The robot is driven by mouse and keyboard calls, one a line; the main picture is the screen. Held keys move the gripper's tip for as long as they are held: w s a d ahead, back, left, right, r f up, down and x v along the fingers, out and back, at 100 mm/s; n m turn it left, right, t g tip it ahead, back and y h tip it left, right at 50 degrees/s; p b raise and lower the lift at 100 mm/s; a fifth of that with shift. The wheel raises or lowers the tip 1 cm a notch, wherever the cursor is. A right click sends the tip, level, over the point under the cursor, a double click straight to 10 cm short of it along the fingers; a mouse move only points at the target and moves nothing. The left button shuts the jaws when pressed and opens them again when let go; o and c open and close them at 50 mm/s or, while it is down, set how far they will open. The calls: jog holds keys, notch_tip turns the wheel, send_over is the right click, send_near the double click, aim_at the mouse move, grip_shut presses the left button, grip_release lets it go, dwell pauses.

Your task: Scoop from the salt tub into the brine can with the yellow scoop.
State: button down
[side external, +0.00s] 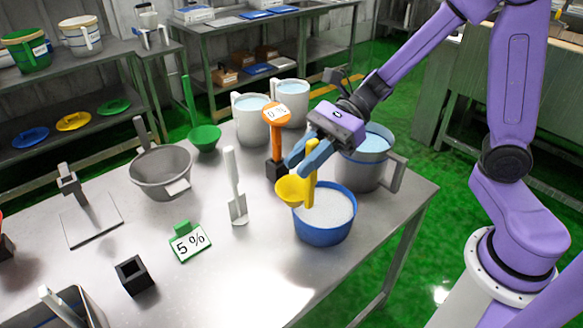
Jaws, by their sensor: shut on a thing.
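The yellow scoop (291,191) is held by its upright handle in my gripper (306,156), which is shut on it. Its bowl hangs at the upper left rim of a blue tub (322,238) filled with white grains, which looks like the salt tub. I cannot tell whether the scoop touches the tub or whether its bowl holds salt. A large grey can (352,174) with pale blue liquid stands just behind the tub, partly hidden by my gripper. Two similar cans (251,128) (289,113) stand farther back. Which one is the brine can is not readable.
A white scoop (237,200), a green scoop (204,138), a grey bowl (148,180) and a "5 %" card (188,243) are farther left. The front middle of the table is clear.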

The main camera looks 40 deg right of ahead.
jog(key=d+f, duration=0.3)
jog(key=d, duration=0.7)
jog(key=w+f+m+g, duration=0.2)
jog(key=w+f+m, duration=0.1)
jog(key=w+f, duration=0.6)
jog(key=shift+f+m+y, duration=0.25)
jog(key=shift+m+y, duration=0.05)
dwell(0.6)
jog(key=s+n+t, duration=0.2)
jog(key=s+n, duration=0.1)
jog(key=s, duration=0.4)
notch_tip(320, 180, up, 10)
jog(key=s, duration=0.1)
jog(key=shift+f, duration=0.25)
dwell(0.4)
